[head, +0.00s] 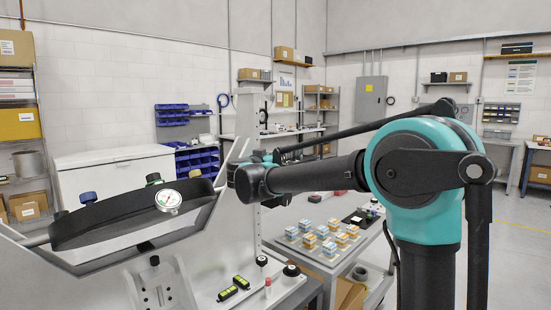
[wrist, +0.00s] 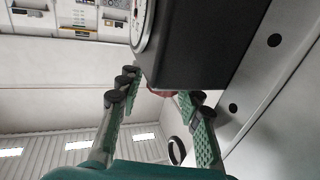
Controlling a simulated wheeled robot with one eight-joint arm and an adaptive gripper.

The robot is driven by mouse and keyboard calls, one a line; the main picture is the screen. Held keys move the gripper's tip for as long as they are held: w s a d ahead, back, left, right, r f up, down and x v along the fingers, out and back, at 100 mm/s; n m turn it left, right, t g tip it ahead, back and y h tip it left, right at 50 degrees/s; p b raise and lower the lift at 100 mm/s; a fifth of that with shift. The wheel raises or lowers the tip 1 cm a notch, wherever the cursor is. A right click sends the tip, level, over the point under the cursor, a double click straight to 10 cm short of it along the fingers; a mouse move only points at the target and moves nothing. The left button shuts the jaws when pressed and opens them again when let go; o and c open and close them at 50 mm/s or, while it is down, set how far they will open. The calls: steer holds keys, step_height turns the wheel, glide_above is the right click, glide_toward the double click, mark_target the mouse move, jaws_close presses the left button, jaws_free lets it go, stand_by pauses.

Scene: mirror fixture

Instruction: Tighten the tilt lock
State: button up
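The mirror fixture (head: 120,225) stands at the left of the head view, a pale frame with a dark curved rim and a white dial gauge (head: 168,200). Blue and green knobs sit along its rim. My arm reaches to the fixture's right side; my gripper is mostly hidden there by the arm. In the wrist view my gripper (wrist: 160,94) has its green-padded fingers apart, below a dark block (wrist: 200,45). A small red part (wrist: 160,92), mostly hidden by the block, shows between the fingers with gaps beside it. I cannot tell whether it is the tilt lock.
A pale plate with dark holes (wrist: 255,75) slopes close to the right finger in the wrist view.

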steer(key=shift+w+a+n+y, duration=0.1)
steer(key=shift+n+y, duration=0.2)
steer(key=shift+y, duration=0.2)
